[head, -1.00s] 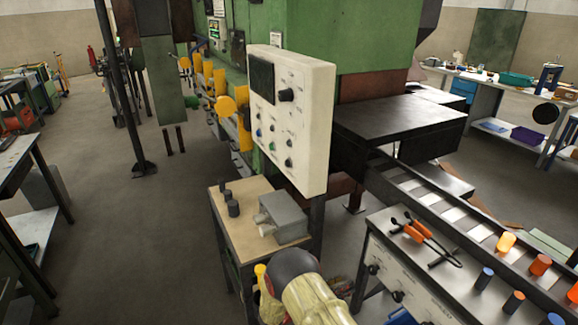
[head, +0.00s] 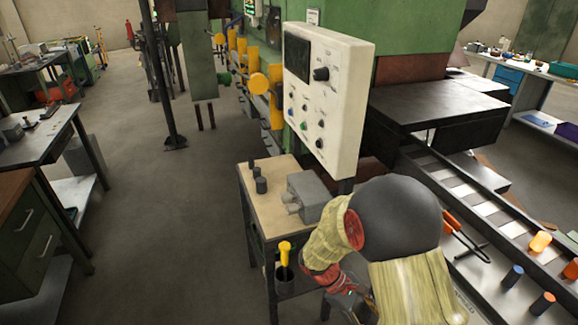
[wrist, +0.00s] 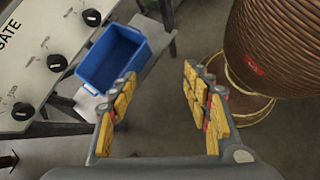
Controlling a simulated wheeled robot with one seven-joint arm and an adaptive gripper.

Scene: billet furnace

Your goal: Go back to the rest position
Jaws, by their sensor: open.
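My gripper (wrist: 159,76) is open and empty in the wrist view, its yellow-padded fingers well apart with grey floor between them. A blue bin (wrist: 112,58) lies beyond the left finger, on a light shelf. A large ribbed brown cylinder (wrist: 275,45) stands beyond the right finger, apart from it. In the head view my arm, in a pale yellow sleeve, fills the bottom centre-right and hides part of the bench behind it. The gripper's fingers cannot be made out there.
A control panel (head: 325,95) stands above a small table (head: 262,200) with a grey vise (head: 308,193). Billets, one orange (head: 540,242), lie at right by a roller track. A dark drawer cabinet (head: 30,235) is at left. The floor (head: 165,235) between is clear.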

